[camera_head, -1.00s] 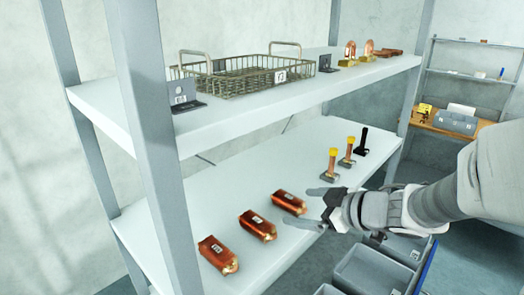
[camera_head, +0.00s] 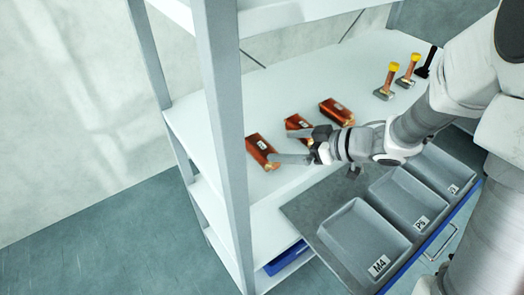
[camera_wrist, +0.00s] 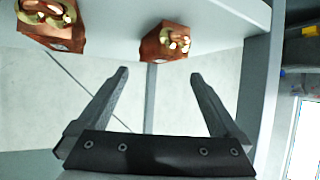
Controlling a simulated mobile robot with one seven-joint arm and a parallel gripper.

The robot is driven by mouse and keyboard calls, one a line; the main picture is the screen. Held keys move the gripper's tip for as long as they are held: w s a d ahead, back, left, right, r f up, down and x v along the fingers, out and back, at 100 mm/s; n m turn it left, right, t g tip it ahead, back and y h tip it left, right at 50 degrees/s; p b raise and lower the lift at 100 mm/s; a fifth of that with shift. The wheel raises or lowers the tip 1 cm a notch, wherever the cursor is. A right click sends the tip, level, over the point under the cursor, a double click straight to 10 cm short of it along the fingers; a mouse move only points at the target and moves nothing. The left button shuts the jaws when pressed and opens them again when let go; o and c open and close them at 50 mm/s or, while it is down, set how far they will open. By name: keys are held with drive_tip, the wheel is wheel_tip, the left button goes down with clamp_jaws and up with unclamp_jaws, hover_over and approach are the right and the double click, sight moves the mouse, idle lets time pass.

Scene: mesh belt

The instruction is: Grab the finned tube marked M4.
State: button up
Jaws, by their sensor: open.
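Three copper-red finned tubes with brass ends lie in a row on the shelf: left (camera_head: 261,147), middle (camera_head: 297,122) and right (camera_head: 337,111). Their small pale labels are too small to read, so I cannot tell which is M4. My gripper (camera_head: 290,146) is open and empty at the shelf's front, beside the left and middle tubes; a finger partly hides the middle one. In the wrist view, one tube (camera_wrist: 164,43) appears beyond and between the open fingertips (camera_wrist: 160,75), apart from them. Another tube (camera_wrist: 50,28) is at the upper left.
A grey bin labelled M4 (camera_head: 357,241) and a bin labelled P5 (camera_head: 403,199) stand in a cart below the shelf front, with another bin behind. Yellow-topped parts (camera_head: 389,80) stand farther along the shelf. A grey upright post (camera_head: 226,130) rises at the shelf's left.

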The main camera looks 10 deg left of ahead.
sight(263, 147)
drive_tip(key=shift+x, duration=2.95)
drive_tip(key=shift+s, duration=0.15)
clamp_jaws()
